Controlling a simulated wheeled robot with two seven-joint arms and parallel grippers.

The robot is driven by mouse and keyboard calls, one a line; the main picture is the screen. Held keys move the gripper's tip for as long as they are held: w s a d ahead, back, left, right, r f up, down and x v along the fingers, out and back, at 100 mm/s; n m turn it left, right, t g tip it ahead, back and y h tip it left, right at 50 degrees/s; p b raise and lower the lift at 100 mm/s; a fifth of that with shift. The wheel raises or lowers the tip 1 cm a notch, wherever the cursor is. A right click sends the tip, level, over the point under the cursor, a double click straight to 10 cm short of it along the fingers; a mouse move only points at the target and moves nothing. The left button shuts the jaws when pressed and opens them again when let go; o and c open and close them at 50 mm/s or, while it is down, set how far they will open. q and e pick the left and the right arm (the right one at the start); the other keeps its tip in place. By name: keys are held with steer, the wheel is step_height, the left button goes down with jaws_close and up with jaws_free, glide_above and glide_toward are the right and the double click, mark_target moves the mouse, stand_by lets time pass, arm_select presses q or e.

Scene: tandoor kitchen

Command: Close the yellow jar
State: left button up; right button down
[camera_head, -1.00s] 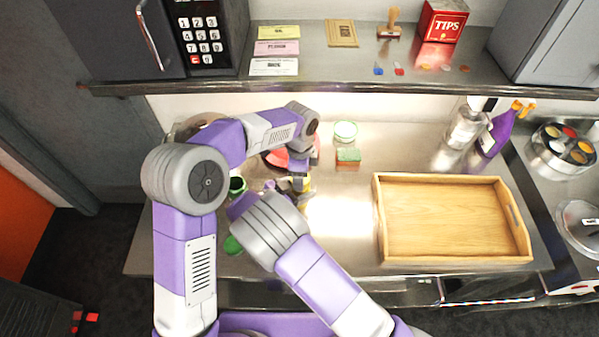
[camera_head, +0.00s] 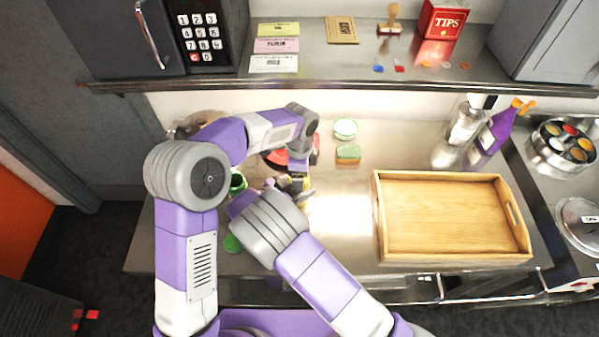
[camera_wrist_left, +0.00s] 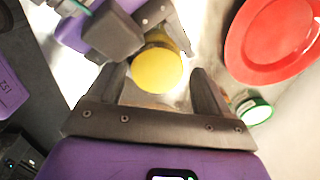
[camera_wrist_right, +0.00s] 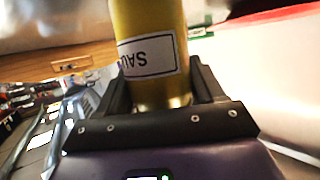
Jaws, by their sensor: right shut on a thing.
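The yellow jar (camera_wrist_right: 155,25) is upside down in the right wrist view, with a white label partly reading "SAU". My right gripper (camera_wrist_right: 160,92) is shut around its body. In the left wrist view a round yellow top (camera_wrist_left: 157,72) faces the camera at the jar's end; whether it is fully seated I cannot tell. My left gripper (camera_wrist_left: 156,88) is open, its fingers apart on either side of this yellow top, with no clear contact. In the head view the jar (camera_head: 298,184) is small and mostly hidden by my arms.
A red plate (camera_head: 277,159), a green container (camera_head: 238,183) and a green disc (camera_head: 233,244) lie close around my arms. A sponge (camera_head: 348,154) and a green-rimmed tin (camera_head: 345,129) stand behind. A wooden tray (camera_head: 450,259) fills the counter's right.

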arm_select(q)
steer(key=shift+s+r, duration=0.1)
steer(key=shift+r, duration=2.15)
steer(key=shift+c, duration=0.3)
